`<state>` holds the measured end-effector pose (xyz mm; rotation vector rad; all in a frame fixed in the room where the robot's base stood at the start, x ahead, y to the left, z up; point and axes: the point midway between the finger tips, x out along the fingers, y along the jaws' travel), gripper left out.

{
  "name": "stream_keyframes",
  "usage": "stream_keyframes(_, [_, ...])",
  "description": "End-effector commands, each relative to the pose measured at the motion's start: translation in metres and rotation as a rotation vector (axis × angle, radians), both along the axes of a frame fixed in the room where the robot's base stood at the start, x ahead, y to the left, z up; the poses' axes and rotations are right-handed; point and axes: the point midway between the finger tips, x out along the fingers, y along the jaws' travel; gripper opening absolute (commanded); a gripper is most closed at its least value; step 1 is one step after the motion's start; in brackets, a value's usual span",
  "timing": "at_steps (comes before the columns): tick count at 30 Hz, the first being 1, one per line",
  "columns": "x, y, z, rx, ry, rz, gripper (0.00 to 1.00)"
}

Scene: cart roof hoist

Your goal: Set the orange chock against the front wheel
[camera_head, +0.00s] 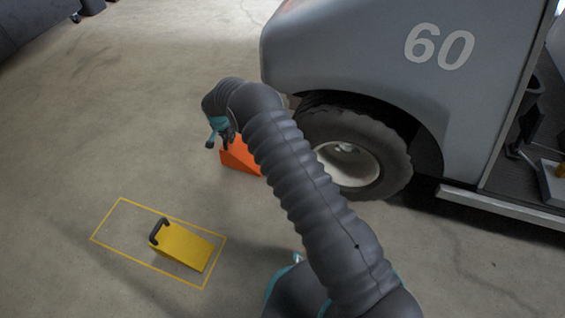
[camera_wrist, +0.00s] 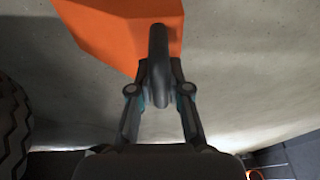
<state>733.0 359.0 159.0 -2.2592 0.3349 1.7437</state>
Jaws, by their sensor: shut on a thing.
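The orange chock (camera_head: 240,158) is on or just above the floor, left of the cart's front wheel (camera_head: 352,152); my arm hides part of it and the space between it and the tyre. In the wrist view the orange chock (camera_wrist: 125,28) fills the top, with its dark handle (camera_wrist: 158,55) between my fingers. My gripper (camera_wrist: 159,92) is shut on that handle. In the head view my gripper (camera_head: 224,138) is at the chock's upper left side. The tyre (camera_wrist: 12,125) shows at the wrist view's left edge, apart from the chock.
A yellow chock (camera_head: 182,246) with a dark handle lies inside a yellow outlined rectangle (camera_head: 122,250) on the floor at the lower left. The grey cart body (camera_head: 370,60), marked 60, overhangs the wheel. A side step (camera_head: 500,208) runs low at the right.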

Motion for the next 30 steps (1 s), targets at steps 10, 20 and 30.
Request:
stream_keyframes(10, [-0.021,-0.055,0.002,0.0,0.0,0.0,0.0])
stream_keyframes(20, [-0.041,-0.116,0.002,0.0,-0.001,-0.002,0.0])
stream_keyframes(30, [-0.047,-0.134,0.002,0.0,-0.002,-0.001,0.0])
